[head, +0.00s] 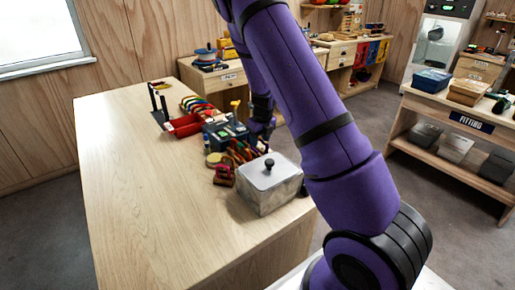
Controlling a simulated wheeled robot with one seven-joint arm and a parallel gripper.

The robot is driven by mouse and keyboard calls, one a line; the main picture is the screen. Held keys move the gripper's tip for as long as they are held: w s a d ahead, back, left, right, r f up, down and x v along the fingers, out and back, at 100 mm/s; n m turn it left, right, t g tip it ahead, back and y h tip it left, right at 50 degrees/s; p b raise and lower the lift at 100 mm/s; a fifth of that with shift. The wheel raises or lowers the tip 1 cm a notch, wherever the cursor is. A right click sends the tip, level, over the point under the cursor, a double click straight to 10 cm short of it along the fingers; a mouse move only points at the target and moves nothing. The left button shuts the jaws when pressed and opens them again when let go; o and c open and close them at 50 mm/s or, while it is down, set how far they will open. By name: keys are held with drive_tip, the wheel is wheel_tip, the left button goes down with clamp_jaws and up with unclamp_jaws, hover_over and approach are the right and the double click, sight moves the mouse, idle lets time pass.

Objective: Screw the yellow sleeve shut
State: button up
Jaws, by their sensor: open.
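My purple arm reaches across the right of the head view and down to the wooden workbench (140,170). My gripper (262,130) is small and dark in this view, over the bench's right part beside a dark blue box (226,134). It is open; its fingertips are hard to make out. A small yellow piece (235,105) stands up behind the blue box, left of my gripper. I cannot tell whether it is the yellow sleeve. No carabiner sleeve or thread can be made out at this size.
A grey lidded box with a black knob (268,185) stands at the bench's near right edge. A red tray (186,125), colored loops (200,106) and a small dark red item (223,175) crowd nearby. The bench's left and front are clear. A fitting shelf (455,140) stands right.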

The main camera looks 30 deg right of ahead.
drive_tip(key=shift+d, duration=0.3)
drive_tip(key=shift+r, duration=0.15)
drive_tip(key=shift+r, duration=1.25)
drive_tip(key=shift+a, duration=0.1)
drive_tip(key=shift+a, duration=0.6)
